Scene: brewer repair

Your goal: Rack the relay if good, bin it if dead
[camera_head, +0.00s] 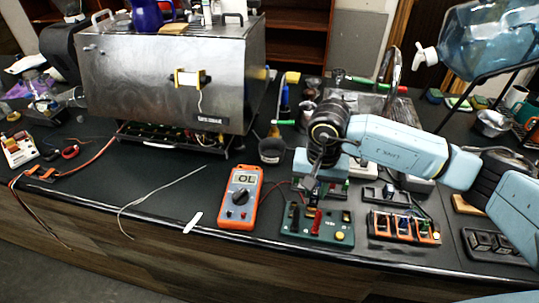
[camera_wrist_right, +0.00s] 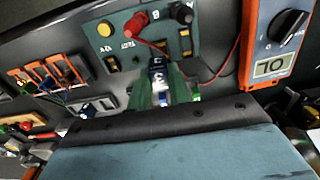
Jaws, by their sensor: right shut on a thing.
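My right gripper (camera_head: 311,187) points down over the green test board (camera_head: 331,234). In the right wrist view, the green fingers of that gripper (camera_wrist_right: 160,88) are shut on a small dark relay (camera_wrist_right: 157,68) with white marks. The relay is at or just above the board's edge; I cannot tell whether it touches. The orange multimeter (camera_head: 240,197) left of the board reads OL. Red and black probe plugs (camera_wrist_right: 137,24) stand on the board, with a red lead running towards the meter. My left gripper is not in view.
Right of the board is a black rack with orange-framed slots (camera_head: 379,225) and coloured parts. A dark tray (camera_head: 492,243) lies further right. A steel brewer (camera_head: 170,75) stands at the back left. A loose grey wire and white strip (camera_head: 193,222) lie left of the meter.

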